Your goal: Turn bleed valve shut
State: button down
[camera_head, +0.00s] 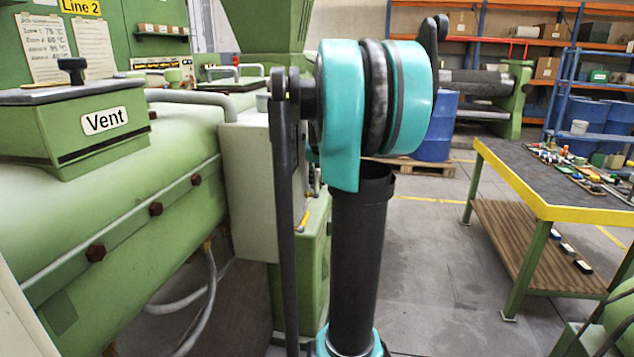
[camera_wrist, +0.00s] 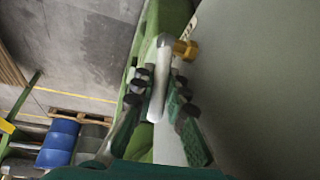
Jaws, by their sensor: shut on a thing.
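The bleed valve shows in the wrist view as a pale grey lever (camera_wrist: 158,88) with a yellow brass body (camera_wrist: 185,49) at its upper end. The brass body sits against a grey-green panel (camera_wrist: 255,90). My gripper (camera_wrist: 162,86) has its two dark-padded fingers on either side of the lever and is shut on it. In the head view my own arm stands in front, and I cannot make out the gripper or the lever there. A small yellow piece (camera_head: 302,221) shows beside the arm at the cabinet; I cannot tell if it is the valve.
The green extruder (camera_head: 120,210) with its Vent box (camera_head: 85,125) fills the left. A pale cabinet (camera_head: 247,185) stands just behind my arm. A workbench (camera_head: 550,212) with small items is at right, blue drums (camera_head: 434,130) behind. Floor between is clear.

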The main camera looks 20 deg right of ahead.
jog(key=shift+w+d+f+g+y, duration=0.1)
jog(key=shift+w+d+g+y, duration=0.15)
jog(key=shift+g+y, duration=0.2)
jog(key=shift+w+f+g+y, duration=0.2)
jog(key=shift+g+y, duration=0.15)
jog(key=shift+g, duration=0.3)
jog(key=c, duration=1.8)
grip_release()
jog(key=shift+s, duration=0.1)
